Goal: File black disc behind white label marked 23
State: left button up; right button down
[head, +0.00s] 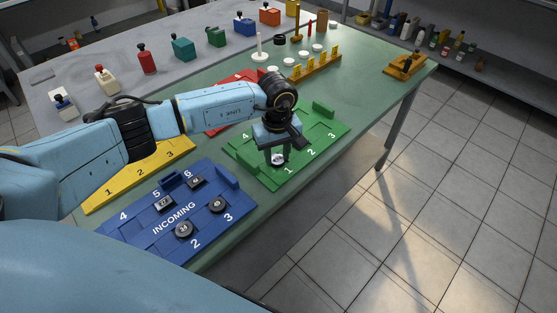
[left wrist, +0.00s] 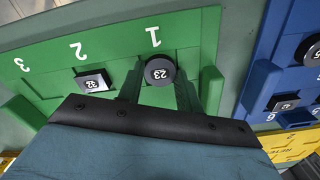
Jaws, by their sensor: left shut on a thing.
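The black disc with a white label marked 23 (left wrist: 160,71) is between the fingers of my left gripper (left wrist: 158,82), beside the number 1 of the green board (left wrist: 190,35). In the head view my left gripper (head: 277,157) points down over the near end of the green board (head: 262,172), shut on the disc. I cannot tell whether the disc touches the board. A black square piece marked 32 (left wrist: 93,81) sits by the number 2 in the left wrist view; my gripper seems to hide it in the head view. My right gripper is not in view.
A blue INCOMING board (head: 135,226) with several black pieces lies nearer left. A yellow board (head: 112,203) and a red board (head: 216,129) lie partly behind my left arm. A wooden rack with yellow tags (head: 316,68) stands farther back. The table's right edge is close to the green board.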

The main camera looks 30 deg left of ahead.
aim_at(277, 159)
pick_arm(q)
jog(key=shift+r, duration=0.35)
jog(key=shift+r+p, duration=0.7)
notch_tip(277, 159, up, 2)
jog(key=shift+p, duration=0.6)
jog(key=shift+r+p, duration=0.3)
jog(key=shift+r, duration=0.2)
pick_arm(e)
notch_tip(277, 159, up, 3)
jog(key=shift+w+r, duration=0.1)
